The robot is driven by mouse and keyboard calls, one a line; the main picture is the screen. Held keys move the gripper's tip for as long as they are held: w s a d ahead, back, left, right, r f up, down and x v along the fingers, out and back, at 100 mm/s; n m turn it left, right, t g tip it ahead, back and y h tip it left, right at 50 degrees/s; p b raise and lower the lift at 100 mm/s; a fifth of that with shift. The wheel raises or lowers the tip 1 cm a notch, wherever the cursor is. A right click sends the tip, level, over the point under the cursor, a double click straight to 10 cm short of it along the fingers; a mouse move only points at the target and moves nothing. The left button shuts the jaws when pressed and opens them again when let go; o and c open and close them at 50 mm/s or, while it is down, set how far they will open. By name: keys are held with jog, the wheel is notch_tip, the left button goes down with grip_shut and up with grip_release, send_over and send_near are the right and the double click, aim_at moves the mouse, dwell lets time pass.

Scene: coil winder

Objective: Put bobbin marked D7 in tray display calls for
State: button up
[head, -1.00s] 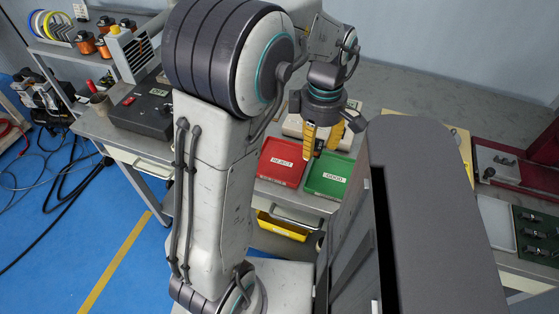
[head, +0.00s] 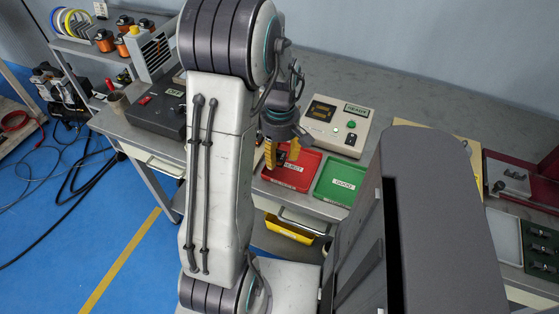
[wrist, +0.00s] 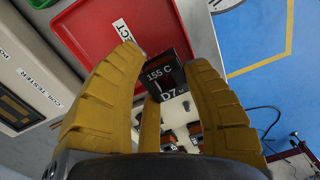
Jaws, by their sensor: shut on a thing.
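My gripper (head: 281,160) is shut on a dark bobbin (wrist: 168,76), whose face reads "155 C" and "D7" in the wrist view. In the head view the bobbin is mostly hidden between the yellow fingers. The gripper appears over the left part of the red REJECT tray (head: 307,163), which also shows at the upper left of the wrist view (wrist: 98,36). The green GOOD tray (head: 336,187) is to its right and looks empty. The coil tester (head: 345,120) stands behind the trays; its display (head: 321,111) is too small to read.
A dark box with a red switch (head: 160,108) sits on the bench at the left. A shelf (head: 85,55) behind it holds copper coils and wire spools. A yellow bin (head: 290,229) is below the bench.

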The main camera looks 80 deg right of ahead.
aim_at(280, 171)
jog(key=shift+f+p, duration=0.95)
jog(key=shift+f, duration=0.95)
jog(key=shift+f, duration=0.1)
jog(key=o, duration=0.9)
jog(key=r, duration=0.3)
jog(key=r+b, duration=0.1)
jog(key=r, duration=0.3)
jog(key=r+b, duration=0.1)
jog(key=r, duration=0.2)
jog(key=shift+s+d+r, duration=0.1)
jog(key=shift+d+r, duration=0.1)
jog(key=shift+d, duration=0.05)
jog(key=shift+r, duration=0.95)
